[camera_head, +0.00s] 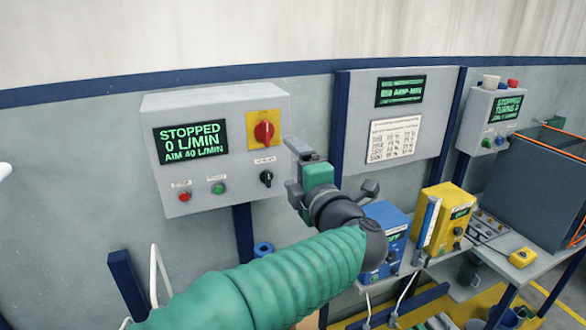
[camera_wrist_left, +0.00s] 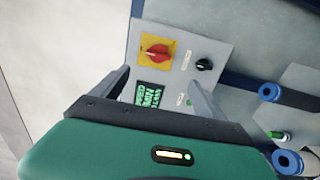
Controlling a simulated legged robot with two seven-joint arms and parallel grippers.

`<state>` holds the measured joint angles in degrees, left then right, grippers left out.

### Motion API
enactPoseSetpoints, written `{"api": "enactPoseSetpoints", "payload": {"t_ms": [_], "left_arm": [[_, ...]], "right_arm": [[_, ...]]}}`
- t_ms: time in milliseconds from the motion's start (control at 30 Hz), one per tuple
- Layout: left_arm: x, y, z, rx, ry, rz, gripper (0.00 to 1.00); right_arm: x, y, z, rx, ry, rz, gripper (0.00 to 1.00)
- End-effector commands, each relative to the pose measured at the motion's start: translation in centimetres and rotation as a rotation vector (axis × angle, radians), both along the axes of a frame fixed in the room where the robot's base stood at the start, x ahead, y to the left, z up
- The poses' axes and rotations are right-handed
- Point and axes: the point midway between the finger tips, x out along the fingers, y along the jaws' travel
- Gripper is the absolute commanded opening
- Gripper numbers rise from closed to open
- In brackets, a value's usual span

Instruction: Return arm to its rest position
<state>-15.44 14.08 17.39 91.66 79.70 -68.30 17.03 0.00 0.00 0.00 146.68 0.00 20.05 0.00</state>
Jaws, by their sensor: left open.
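My left arm with its green sleeve comes in from the bottom of the head view. My left gripper (camera_head: 296,172) is raised in front of the right edge of a grey control box (camera_head: 220,108). Its jaws are open with nothing between them. The box carries a red rotary switch on a yellow plate (camera_head: 264,131), a black knob (camera_head: 266,178), red and green buttons, and a screen reading "STOPPED 0 L/MIN". In the left wrist view, the open fingers (camera_wrist_left: 160,82) frame part of the box face, apparently without contact. My right gripper is not in view.
A blue unit (camera_head: 380,265) and a yellow unit (camera_head: 445,225) stand on a bench right of my forearm. A dark tank (camera_head: 530,185) is at the far right. Blue posts and a wall panel (camera_head: 400,118) stand behind. Pipes with blue ends (camera_wrist_left: 288,162) show in the wrist view.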

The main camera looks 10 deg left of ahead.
Motion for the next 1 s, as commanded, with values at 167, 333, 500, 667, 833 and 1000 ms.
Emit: {"api": "enactPoseSetpoints", "payload": {"t_ms": [167, 333, 500, 667, 833, 1000], "left_arm": [[0.6, -0.1, -0.3, 0.059, 0.015, -0.047, 0.84], [2.6, -1.9, -7.3, 0.485, 0.247, -0.41, 0.84], [-2.8, -1.4, -21.9, 0.835, 0.671, -0.818, 0.84], [-12.2, 1.8, -32.7, 0.977, 1.036, -1.12, 0.84], [-22.5, 5.5, -39.2, 1.023, 1.341, -1.372, 0.84], [-27.0, 7.1, -41.0, 1.027, 1.465, -1.479, 0.84]], "right_arm": [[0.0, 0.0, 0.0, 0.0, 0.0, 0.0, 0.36], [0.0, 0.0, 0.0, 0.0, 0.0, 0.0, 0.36], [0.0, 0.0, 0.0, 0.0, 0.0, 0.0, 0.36], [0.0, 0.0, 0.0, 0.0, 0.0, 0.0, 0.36], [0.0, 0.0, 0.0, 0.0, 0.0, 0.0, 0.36], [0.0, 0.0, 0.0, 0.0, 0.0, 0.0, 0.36]]}}
